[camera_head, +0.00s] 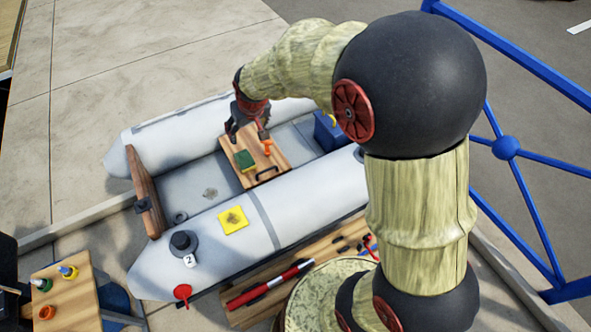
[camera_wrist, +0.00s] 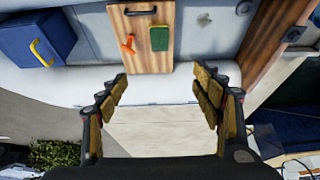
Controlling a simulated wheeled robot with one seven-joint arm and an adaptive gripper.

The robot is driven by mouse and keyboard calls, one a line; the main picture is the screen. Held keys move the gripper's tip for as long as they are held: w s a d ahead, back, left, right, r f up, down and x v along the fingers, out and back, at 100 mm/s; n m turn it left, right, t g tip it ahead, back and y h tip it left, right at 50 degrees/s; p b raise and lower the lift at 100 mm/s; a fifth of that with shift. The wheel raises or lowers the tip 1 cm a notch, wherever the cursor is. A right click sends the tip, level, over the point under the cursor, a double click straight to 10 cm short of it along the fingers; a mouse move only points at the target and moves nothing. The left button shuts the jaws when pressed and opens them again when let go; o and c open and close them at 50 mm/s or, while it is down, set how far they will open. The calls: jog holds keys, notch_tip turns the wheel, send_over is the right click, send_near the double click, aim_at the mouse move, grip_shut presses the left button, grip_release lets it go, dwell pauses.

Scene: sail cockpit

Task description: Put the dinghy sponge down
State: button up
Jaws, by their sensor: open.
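The dinghy sponge (camera_head: 244,161), a green block with a yellowish side, lies on the wooden seat board (camera_head: 272,165) across the grey inflatable dinghy. It also shows in the wrist view (camera_wrist: 159,38), near the seat's edge. My gripper (camera_head: 247,134) is open and hangs just above and behind the sponge in the head view. In the wrist view my gripper (camera_wrist: 160,80) has its fingers spread wide with nothing between them. The sponge is apart from both fingers.
An orange T-shaped item (camera_head: 267,147) lies beside the sponge. A dark handle (camera_head: 267,173) is at the seat's edge. A blue box (camera_head: 327,131) with a yellow handle stands right of the seat. A yellow square (camera_head: 233,220) is on the near tube. The dinghy floor left of the seat is mostly clear.

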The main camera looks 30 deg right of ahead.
jog(key=s+r, duration=1.1)
jog(key=s, duration=0.2)
jog(key=s+r, duration=0.4)
jog(key=s, duration=1.2)
jog(key=shift+s+t, duration=0.35)
jog(key=shift+t, duration=0.05)
jog(key=shift+o, duration=0.4)
jog(key=shift+f, duration=0.1)
